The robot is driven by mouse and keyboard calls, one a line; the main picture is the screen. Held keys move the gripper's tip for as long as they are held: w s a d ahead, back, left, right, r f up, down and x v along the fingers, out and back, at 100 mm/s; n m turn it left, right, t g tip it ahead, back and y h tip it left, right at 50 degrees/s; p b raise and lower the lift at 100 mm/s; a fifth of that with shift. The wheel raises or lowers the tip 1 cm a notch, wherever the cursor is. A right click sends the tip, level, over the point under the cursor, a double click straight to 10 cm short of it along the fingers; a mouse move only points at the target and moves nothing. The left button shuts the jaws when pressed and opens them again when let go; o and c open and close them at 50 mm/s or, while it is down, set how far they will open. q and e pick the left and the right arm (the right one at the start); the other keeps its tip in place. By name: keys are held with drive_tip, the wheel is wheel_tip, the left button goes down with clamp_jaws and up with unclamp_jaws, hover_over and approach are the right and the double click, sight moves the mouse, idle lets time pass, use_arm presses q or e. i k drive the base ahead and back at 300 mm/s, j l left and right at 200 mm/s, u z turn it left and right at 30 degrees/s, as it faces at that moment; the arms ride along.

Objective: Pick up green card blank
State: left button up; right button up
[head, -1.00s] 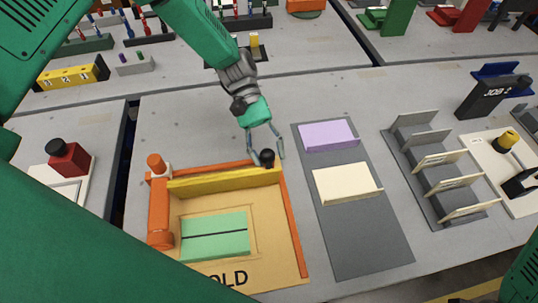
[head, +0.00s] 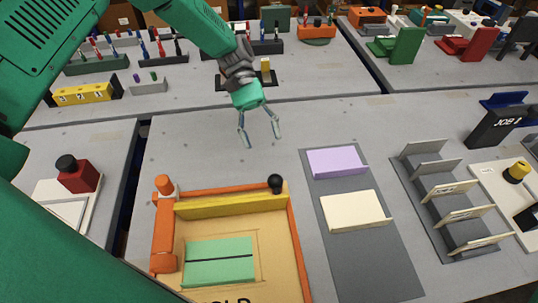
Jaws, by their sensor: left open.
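The green card blank (head: 219,262) lies flat in the orange-framed fold tray (head: 272,262), with a dark line across its middle. The tray has a yellow bar (head: 230,205) along its back edge, with a black knob (head: 275,183) at the bar's right end. My left gripper (head: 261,142) is open and empty, above the grey table behind the bar and apart from the knob. My right gripper is not in view.
Right of the tray, a dark mat (head: 365,258) bears a purple block (head: 336,162) and a cream block (head: 354,210). A slotted grey rack (head: 447,200) stands farther right. A red block with a black knob (head: 77,175) stands at left. The table behind the tray is clear.

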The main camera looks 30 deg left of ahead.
sight(230, 261)
drive_tip(key=k+l, duration=0.5)
drive_tip(key=k, duration=0.15)
drive_tip(key=k+l, duration=0.5)
drive_tip(key=k, duration=0.2)
